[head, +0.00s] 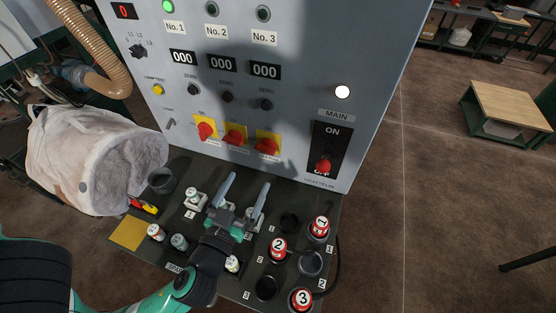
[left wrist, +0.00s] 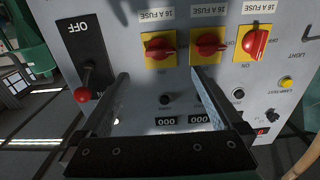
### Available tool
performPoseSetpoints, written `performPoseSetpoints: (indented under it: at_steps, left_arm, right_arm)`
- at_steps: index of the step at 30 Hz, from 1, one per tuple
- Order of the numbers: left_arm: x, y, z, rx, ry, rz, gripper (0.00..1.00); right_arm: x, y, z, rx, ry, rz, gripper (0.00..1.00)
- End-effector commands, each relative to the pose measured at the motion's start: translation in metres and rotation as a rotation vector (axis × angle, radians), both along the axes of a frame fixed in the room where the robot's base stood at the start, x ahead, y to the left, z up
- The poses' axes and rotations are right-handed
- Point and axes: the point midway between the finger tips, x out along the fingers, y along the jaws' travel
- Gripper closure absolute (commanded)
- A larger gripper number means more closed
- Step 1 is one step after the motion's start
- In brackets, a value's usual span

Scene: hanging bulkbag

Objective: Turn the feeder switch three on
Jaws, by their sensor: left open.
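Feeder switch three (head: 268,145) is a red rotary handle on a yellow plate, the rightmost of three below the counters. In the left wrist view, which is upside down, switch three (left wrist: 160,52) is leftmost, with its handle lying crosswise. Switch two (left wrist: 208,45) also lies crosswise; switch one (left wrist: 256,42) stands upright. Lamp No.1 (head: 168,6) glows green; lamp No.3 (head: 263,13) is dark. My left gripper (head: 246,187) is open and empty in front of the panel, below switches two and three. Its fingers (left wrist: 160,75) point at the panel with switch three between their tips, apart from it.
The main switch (head: 323,166), with a red knob, is right of switch three; a white lamp (head: 342,91) above it is lit. A pale bulk bag (head: 90,155) stands left.

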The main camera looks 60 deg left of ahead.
Motion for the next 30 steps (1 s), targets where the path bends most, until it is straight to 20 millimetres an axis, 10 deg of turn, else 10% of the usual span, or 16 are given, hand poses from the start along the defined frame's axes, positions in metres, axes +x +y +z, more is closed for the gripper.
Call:
performPoseSetpoints:
  at_steps: [18, 30]
  left_arm:
    - [0.078, 0.074, 0.002, -0.001, -0.001, 0.001, 0.0]
    - [0.083, 0.079, 0.0, 0.0, 0.0, -0.001, 0.07]
  right_arm:
    - [0.0, 0.0, 0.026, 0.0, 0.0, 0.0, 0.38]
    - [0.0, 0.0, 0.026, 0.0, 0.001, 0.0, 0.38]
